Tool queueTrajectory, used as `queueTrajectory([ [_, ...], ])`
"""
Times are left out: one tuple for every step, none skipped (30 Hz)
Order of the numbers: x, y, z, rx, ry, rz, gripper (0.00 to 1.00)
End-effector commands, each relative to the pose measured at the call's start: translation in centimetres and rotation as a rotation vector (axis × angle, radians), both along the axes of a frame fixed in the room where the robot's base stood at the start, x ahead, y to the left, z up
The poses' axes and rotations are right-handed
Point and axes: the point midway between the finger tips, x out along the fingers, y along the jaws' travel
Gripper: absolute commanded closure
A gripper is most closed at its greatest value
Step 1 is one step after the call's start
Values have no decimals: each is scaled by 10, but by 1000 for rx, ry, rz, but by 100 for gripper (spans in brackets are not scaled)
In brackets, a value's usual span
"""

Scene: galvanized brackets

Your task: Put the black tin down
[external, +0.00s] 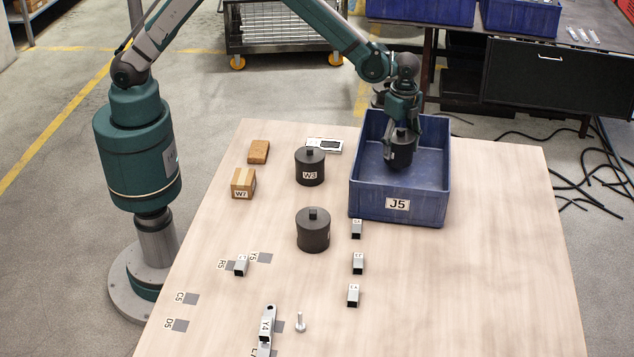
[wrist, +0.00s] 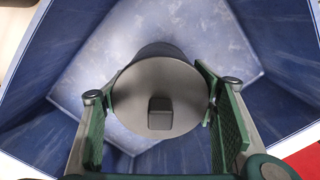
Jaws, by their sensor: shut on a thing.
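A black tin (external: 400,151) with a knobbed lid is inside the blue bin (external: 398,206) marked J5, over its floor. My gripper (external: 403,135) reaches down into the bin from above and is shut on this tin. In the wrist view the tin's round lid (wrist: 160,98) shows between the two green fingers (wrist: 158,120), with the bin's blue walls around it. I cannot tell whether the tin's base touches the bin floor. Two other black tins stand upright on the table: one marked W3 (external: 310,168) and one nearer the front (external: 313,232).
Left of the tins are a brown block (external: 258,152) and a cardboard box (external: 243,183). Several metal brackets (external: 358,263) and a bolt (external: 300,322) lie nearer the front. The table's right side is clear.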

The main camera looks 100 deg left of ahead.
Motion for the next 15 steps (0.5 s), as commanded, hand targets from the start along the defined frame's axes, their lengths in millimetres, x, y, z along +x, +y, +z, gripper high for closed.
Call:
queueTrajectory([
  [0, 0, 0, 0, 0, 0, 78],
  [0, 0, 0, 0, 0, 0, 78],
  [0, 0, -2, 0, 0, 0, 78],
  [0, 0, -3, 0, 0, 0, 78],
  [0, 0, -5, 0, 0, 0, 78],
  [0, 0, -9, 0, 0, 0, 78],
  [0, 0, -12, 0, 0, 0, 78],
  [0, 0, -15, 0, 0, 0, 78],
  [0, 0, -19, 0, 0, 0, 78],
  [0, 0, -23, 0, 0, 0, 78],
  [0, 0, -26, 0, 0, 0, 78],
  [0, 0, -30, 0, 0, 0, 78],
  [0, 0, -33, 0, 0, 0, 78],
  [0, 0, -35, 0, 0, 0, 78],
  [0, 0, -37, 0, 0, 0, 78],
])
